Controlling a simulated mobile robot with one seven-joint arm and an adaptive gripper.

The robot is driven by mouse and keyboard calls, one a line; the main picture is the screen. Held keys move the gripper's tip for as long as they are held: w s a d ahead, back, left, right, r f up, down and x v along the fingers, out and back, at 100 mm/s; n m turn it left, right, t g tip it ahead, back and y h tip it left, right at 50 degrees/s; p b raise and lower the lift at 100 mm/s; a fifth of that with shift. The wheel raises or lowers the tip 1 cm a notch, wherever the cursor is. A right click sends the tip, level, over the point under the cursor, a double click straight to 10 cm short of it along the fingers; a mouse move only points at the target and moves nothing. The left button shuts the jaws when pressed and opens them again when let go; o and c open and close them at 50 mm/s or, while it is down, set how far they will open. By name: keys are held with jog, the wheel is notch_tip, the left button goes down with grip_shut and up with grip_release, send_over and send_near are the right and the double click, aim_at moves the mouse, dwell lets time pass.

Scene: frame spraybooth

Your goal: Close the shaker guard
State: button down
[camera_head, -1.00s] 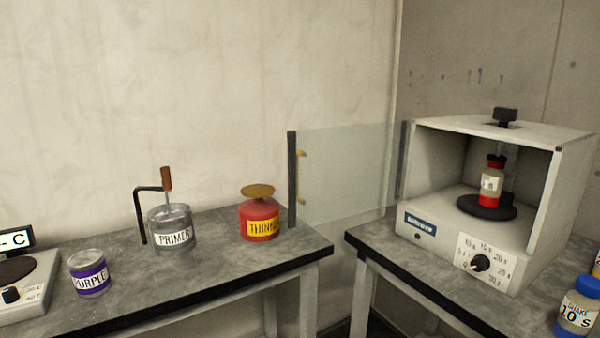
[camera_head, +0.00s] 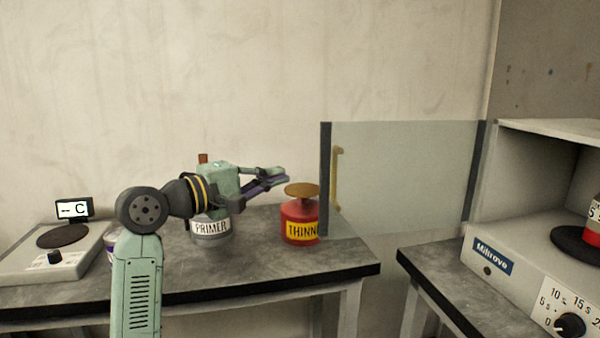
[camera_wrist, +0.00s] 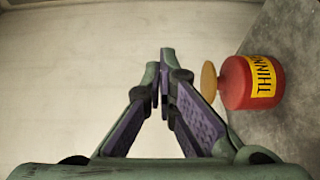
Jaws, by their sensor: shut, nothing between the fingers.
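The shaker guard (camera_head: 405,175) is a clear panel with dark upright edges, swung open to the left of the shaker. Its brass handle (camera_head: 337,178) is near the panel's free left edge. The shaker (camera_head: 510,268) is a grey box with an open front at the right, partly cut off by the picture edge. My gripper (camera_head: 281,175) is shut and empty, above the left bench and left of the guard, apart from the handle. Its fingertips meet in the wrist view (camera_wrist: 165,78), where the guard is not identifiable.
The red thinner can (camera_head: 299,222) with a brass top stands just below and right of my gripper; it also shows in the wrist view (camera_wrist: 250,82). The primer can (camera_head: 210,228) is below my wrist. A scale (camera_head: 55,255) is at left. A gap separates the benches.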

jog(key=w+d+p, duration=0.2)
jog(key=d+p, duration=0.2)
jog(key=d, duration=0.4)
jog(key=shift+w+p, duration=0.3)
jog(key=shift+p, duration=0.05)
jog(key=shift+d, duration=0.1)
